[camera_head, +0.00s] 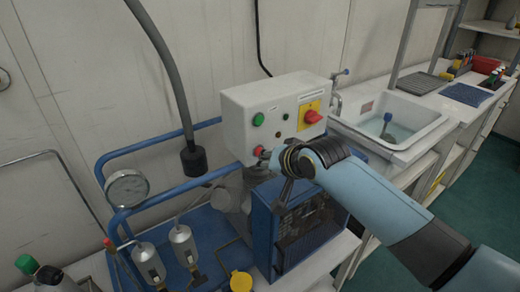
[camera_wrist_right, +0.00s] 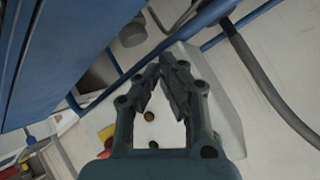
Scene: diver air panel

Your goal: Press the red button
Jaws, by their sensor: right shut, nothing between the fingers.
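The red button (camera_head: 258,150) is a small round button low on the left of the white control box (camera_head: 238,104), below a green button (camera_head: 258,119). My right gripper (camera_head: 266,158) reaches in from the right, with its tips right at the red button. I cannot tell whether they touch it. In the right wrist view the gripper (camera_wrist_right: 171,62) has its tips together with nothing between them, against the face of the white box (camera_wrist_right: 222,106). The red button is hidden there. My left gripper is not in view.
A red knob (camera_head: 313,117) on a yellow plate sits right of the button. Blue pipes (camera_head: 160,199) with a gauge (camera_head: 127,188) are at the left. A blue-framed unit (camera_head: 263,236) stands below my wrist. A sink (camera_head: 394,127) is at the right.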

